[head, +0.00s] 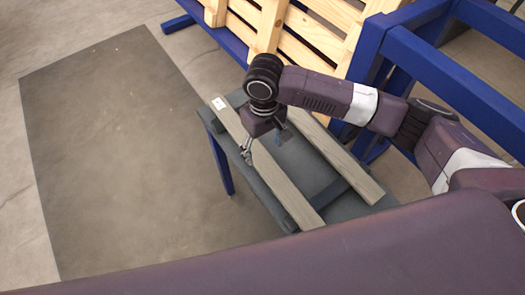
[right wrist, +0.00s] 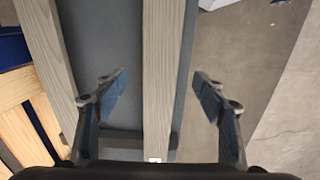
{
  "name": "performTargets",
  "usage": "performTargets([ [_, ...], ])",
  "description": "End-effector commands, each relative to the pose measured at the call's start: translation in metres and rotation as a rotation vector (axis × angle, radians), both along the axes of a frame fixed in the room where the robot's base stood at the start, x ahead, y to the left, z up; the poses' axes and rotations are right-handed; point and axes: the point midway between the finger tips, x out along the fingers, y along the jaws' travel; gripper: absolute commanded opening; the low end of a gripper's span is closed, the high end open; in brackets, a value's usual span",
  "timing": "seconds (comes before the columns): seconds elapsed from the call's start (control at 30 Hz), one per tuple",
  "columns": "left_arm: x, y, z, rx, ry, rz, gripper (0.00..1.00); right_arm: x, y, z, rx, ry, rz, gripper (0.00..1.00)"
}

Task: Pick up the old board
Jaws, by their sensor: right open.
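Two long grey-brown boards lie roughly parallel on a dark bench. The left board (head: 276,182) has a small white label at its far end; in the right wrist view this board (right wrist: 165,60) runs up the middle. The other board (head: 340,160) lies to its right and shows at the left of the right wrist view (right wrist: 48,45). Which one is the old board I cannot tell by looks alone. My right gripper (head: 263,150) is open above the labelled board, its fingers (right wrist: 160,78) on either side of it in view, with nothing between them gripped. My left gripper is not in view.
The bench (head: 292,160) has a dark top and blue legs. A blue steel frame (head: 425,70) stands behind and right, beside pale wooden pallet slats (head: 315,35). A dark floor mat (head: 110,150) lies clear at the left.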

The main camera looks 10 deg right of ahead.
Motion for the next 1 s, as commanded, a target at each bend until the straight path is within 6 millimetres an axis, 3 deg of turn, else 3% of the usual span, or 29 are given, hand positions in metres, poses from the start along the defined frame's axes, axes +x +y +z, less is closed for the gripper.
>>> performTargets([
  [0.13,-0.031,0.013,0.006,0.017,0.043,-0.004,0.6,-0.002,-0.001,-0.016,-0.003,0.002,-0.001,0.64],
  [0.27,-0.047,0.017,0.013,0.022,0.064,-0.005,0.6,-0.005,-0.002,-0.036,-0.004,0.001,-0.002,0.64],
  [0.4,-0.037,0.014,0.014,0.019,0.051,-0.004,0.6,-0.004,-0.001,-0.053,-0.001,0.0,0.0,0.64],
  [0.57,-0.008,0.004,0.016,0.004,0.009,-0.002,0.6,-0.004,-0.001,-0.057,0.0,-0.002,0.001,0.64],
  [0.67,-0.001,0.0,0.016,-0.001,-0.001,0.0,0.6,-0.004,-0.001,-0.057,0.0,-0.002,0.001,0.64],
  [1.0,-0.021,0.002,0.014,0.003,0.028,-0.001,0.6,-0.004,-0.001,-0.057,-0.001,-0.003,0.0,0.29],
])
